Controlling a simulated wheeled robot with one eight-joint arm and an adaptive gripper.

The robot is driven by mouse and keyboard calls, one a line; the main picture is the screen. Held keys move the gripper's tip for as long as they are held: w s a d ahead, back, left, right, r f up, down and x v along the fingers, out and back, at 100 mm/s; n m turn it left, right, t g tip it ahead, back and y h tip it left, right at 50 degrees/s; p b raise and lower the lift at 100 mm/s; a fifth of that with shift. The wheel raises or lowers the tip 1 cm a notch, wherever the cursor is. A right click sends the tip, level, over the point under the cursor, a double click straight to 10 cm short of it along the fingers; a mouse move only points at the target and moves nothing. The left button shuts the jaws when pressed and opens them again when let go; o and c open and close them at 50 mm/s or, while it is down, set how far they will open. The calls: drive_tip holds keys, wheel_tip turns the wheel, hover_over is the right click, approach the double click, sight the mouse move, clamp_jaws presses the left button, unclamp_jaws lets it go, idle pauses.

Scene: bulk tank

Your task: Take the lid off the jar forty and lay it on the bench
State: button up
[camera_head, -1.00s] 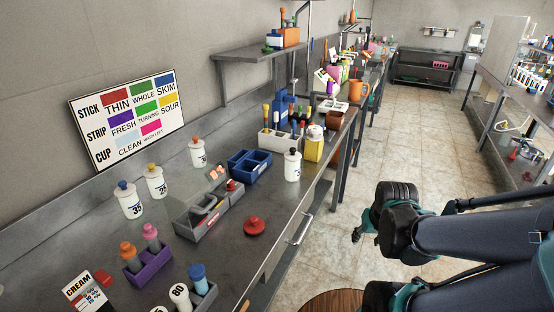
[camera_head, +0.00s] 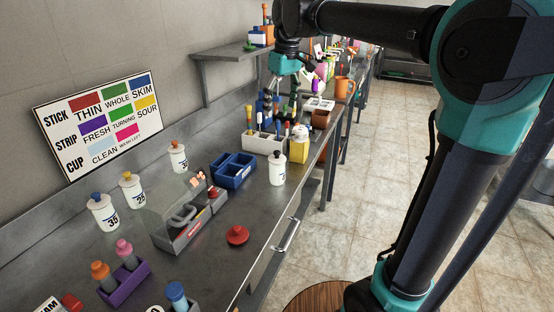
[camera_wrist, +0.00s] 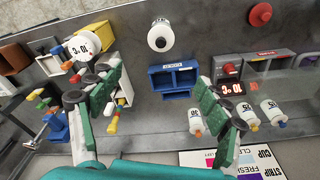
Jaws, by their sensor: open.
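A white jar with a dark lid (camera_head: 277,168) stands upright near the front edge of the bench. In the wrist view it shows from above (camera_wrist: 160,36), beyond my fingertips. Three more white jars stand near the wall: one with a blue lid (camera_head: 102,213), one with a yellow lid (camera_head: 132,190) and one with an orange lid (camera_head: 178,157). I cannot read for sure which jar is forty. My gripper (camera_head: 284,92) is open and empty above the bench, pointing down, farther along than the dark-lidded jar. Its spread fingers show in the wrist view (camera_wrist: 155,78).
The grey bench (camera_head: 250,203) has bare room around a red knobbed disc (camera_head: 237,235). A blue divided bin (camera_head: 233,170), a grey caddy (camera_head: 181,235), a white rack (camera_head: 263,145) and a yellow container (camera_head: 299,150) stand near the jar. A shelf (camera_head: 228,55) juts from the wall.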

hover_over(277, 151)
wheel_tip(277, 151, down, 11)
drive_tip(key=shift+s+d+r, duration=0.1)
drive_tip(key=shift+d+r, duration=0.05)
drive_tip(key=shift+r, duration=0.05)
drive_tip(key=shift+f, duration=3)
drive_tip(key=c, duration=1)
drive_tip(key=shift+c, duration=0.2)
